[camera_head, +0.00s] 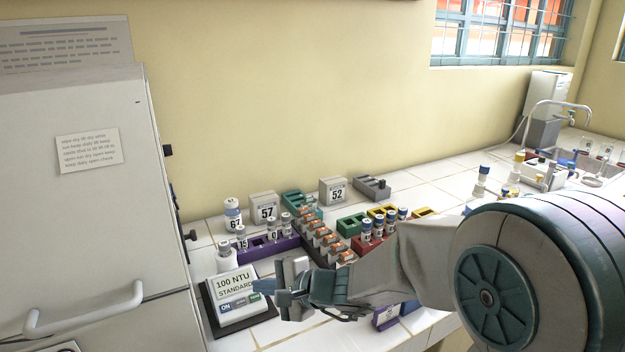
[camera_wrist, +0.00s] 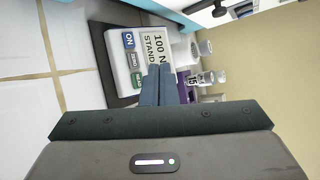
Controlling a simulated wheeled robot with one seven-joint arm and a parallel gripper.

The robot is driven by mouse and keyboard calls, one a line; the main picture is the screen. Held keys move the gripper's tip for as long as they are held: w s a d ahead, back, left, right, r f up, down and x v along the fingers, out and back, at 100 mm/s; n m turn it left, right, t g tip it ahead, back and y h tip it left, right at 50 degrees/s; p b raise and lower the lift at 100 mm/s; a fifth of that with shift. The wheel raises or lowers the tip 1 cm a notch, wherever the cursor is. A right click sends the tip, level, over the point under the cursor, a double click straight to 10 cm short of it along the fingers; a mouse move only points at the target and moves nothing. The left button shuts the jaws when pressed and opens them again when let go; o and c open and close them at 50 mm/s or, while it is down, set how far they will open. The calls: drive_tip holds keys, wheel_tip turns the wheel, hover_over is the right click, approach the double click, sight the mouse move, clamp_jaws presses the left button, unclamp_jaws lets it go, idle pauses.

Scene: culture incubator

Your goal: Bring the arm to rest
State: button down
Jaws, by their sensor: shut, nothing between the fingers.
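My gripper (camera_head: 272,292) is at the end of my arm, which reaches in from the right over the white tiled bench in the head view. Its fingers lie close to the right side of a white meter (camera_head: 236,296) with a display reading "100 NTU STANDARD". In the wrist view the two blue-grey fingers (camera_wrist: 159,86) are together with nothing between them, and they overlap the meter (camera_wrist: 136,50) in the picture. I cannot tell whether they touch it. My gripper and forearm hide part of the bench and the racks behind them.
A white incubator (camera_head: 85,190) with a handle stands at the left. A purple rack (camera_head: 262,247) with vials, a red rack (camera_head: 369,246), a green rack (camera_head: 351,224) and blocks marked 57 (camera_head: 265,208) and 52 (camera_head: 333,191) stand behind my gripper. Bench in front of the meter looks clear.

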drive_tip(key=s+d+r+n+g+h+p, duration=0.1)
drive_tip(key=s+d+n+h, duration=0.3)
drive_tip(key=d, duration=1)
drive_tip(key=s+d+r+n+g+h+p, duration=0.1)
drive_tip(key=s+d+r+n+h+p, duration=0.2)
drive_tip(key=s+d, duration=1)
drive_tip(key=n+h, duration=0.2)
drive_tip(key=h, duration=0.3)
drive_tip(key=shift+d+r+n+g, duration=0.3)
drive_tip(key=shift+d+g, duration=0.05)
drive_tip(key=shift+g, duration=0.05)
